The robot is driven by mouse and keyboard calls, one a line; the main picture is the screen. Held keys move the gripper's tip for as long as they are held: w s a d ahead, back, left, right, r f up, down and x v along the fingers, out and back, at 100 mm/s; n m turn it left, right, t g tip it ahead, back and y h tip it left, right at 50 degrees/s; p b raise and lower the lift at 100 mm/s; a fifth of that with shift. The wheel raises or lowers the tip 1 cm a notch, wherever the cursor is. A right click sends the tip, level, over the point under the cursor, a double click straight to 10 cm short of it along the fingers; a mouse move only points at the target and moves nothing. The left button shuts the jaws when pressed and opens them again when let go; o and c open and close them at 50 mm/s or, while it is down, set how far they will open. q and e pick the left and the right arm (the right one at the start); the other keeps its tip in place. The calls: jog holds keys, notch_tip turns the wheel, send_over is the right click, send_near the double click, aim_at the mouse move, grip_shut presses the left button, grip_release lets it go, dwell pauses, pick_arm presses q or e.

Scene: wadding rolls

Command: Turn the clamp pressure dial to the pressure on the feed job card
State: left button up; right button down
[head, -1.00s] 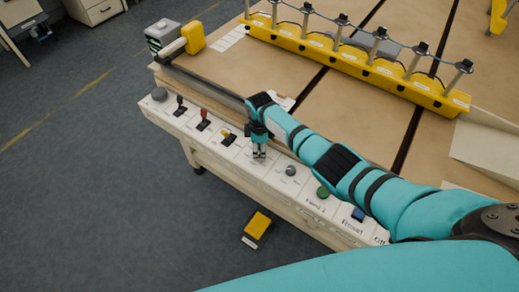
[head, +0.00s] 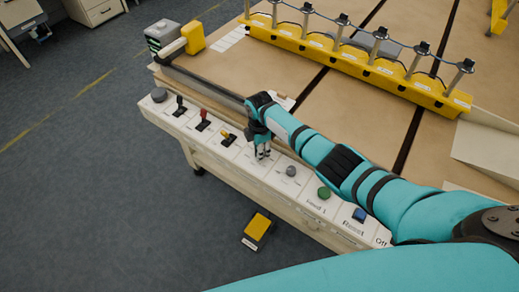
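My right gripper (head: 264,154) points down over the white control panel (head: 215,150), between the yellow lever and a round grey knob (head: 291,171). Two thin fingertips show close to the panel top. I cannot tell how far apart they are or whether anything is between them. The grey knob stands apart, to the right of the fingers, with small unreadable marks around it. Which control is the clamp pressure dial cannot be read. No feed job card can be made out for certain. My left gripper is not in view.
The panel also carries a dark knob (head: 159,95), black (head: 180,106), red (head: 204,120) and yellow (head: 228,136) levers, a green button (head: 324,193) and a blue button (head: 359,214). A yellow rail (head: 350,60) with several posts crosses the table (head: 385,118). A yellow pedal (head: 257,226) is on the floor.

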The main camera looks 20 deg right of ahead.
jog(key=c, duration=0.9)
grip_release()
jog(key=shift+c, duration=0.2)
jog(key=shift+r, duration=0.1)
notch_tip(320, 180, up, 12)
